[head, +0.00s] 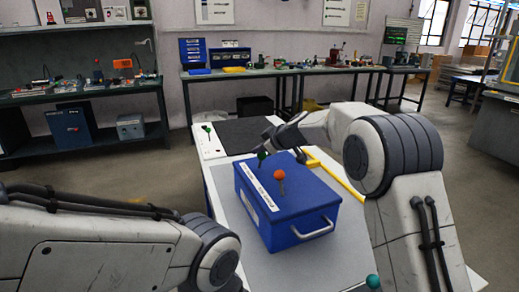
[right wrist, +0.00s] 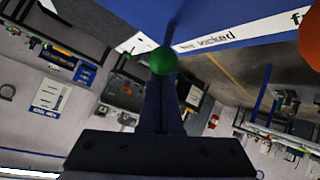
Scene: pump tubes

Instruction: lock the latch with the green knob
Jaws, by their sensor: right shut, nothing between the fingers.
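A blue box (head: 300,212) with a metal front handle stands on the table. On its top are a green knob (head: 261,155) on a stem at the far left and an orange knob (head: 279,175) on a stem nearer me. My right gripper (head: 267,143) is at the green knob, shut and empty. In the right wrist view the green knob (right wrist: 163,61) appears right at the shut fingertips (right wrist: 163,82); I cannot tell whether they touch. A white label (right wrist: 220,38) there reads "locked". The orange knob (right wrist: 311,40) is at the right edge. My left gripper is out of view.
Another green knob (head: 207,127) stands on a white strip (head: 208,142) at the table's far left, next to a black mat (head: 240,134). Bare grey tabletop (head: 310,268) shows in front.

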